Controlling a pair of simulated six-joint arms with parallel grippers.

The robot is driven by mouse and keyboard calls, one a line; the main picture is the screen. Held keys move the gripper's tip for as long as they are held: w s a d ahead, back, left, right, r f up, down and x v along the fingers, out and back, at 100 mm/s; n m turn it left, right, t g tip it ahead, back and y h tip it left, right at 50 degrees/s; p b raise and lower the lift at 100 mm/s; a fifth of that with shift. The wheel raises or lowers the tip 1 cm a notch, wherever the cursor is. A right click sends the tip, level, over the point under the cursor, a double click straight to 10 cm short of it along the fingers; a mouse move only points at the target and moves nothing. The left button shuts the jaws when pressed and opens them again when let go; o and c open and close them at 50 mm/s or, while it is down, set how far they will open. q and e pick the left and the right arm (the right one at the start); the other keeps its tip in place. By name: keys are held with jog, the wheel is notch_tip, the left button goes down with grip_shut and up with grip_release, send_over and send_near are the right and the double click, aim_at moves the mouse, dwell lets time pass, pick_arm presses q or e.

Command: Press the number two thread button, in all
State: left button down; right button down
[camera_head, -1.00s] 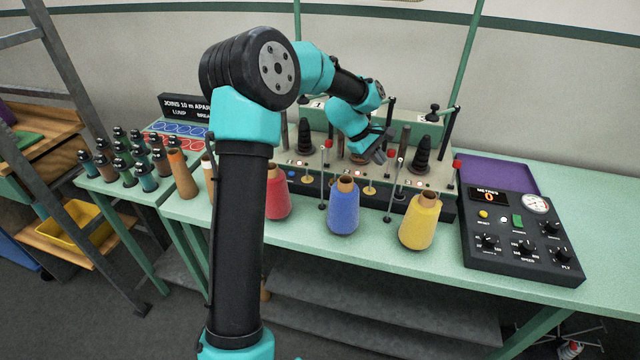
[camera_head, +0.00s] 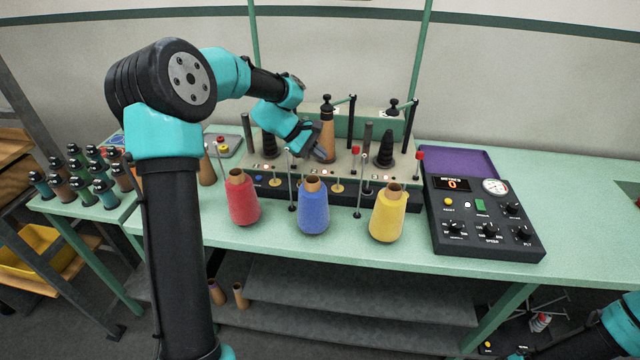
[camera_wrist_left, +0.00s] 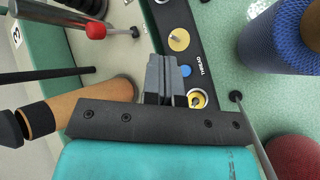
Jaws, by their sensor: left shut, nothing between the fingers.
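The creel machine (camera_head: 345,178) stands at the table's back, with a row of small buttons and discs along its front panel. In the wrist view, a blue button (camera_wrist_left: 186,70) sits beside the printed word THREAD, between two yellow discs (camera_wrist_left: 178,40). Its own number cannot be read. My left gripper (camera_head: 320,152) is over the machine's middle, beside a brown cone (camera_head: 328,122). In the wrist view its fingers (camera_wrist_left: 167,70) are shut and empty, close beside the blue button in the picture; contact cannot be told.
Red (camera_head: 241,200), blue (camera_head: 313,210) and yellow (camera_head: 388,215) thread cones stand in front of the machine, with thin posts between them. A control box (camera_head: 480,222) stands at right. Several dark bobbins (camera_head: 85,175) stand at left.

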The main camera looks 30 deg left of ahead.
pick_arm(q)
jog(key=shift+f, duration=3.75)
jog(key=shift+f, duration=0.1)
jog(key=shift+f, duration=0.35)
jog(key=shift+s+f, duration=0.1)
jog(key=shift+f, duration=0.65)
jog(key=shift+r, duration=0.2)
jog(key=shift+a+r, duration=0.2)
jog(key=shift+r, duration=0.6)
jog(key=shift+d+r, duration=0.1)
jog(key=shift+r, duration=2.45)
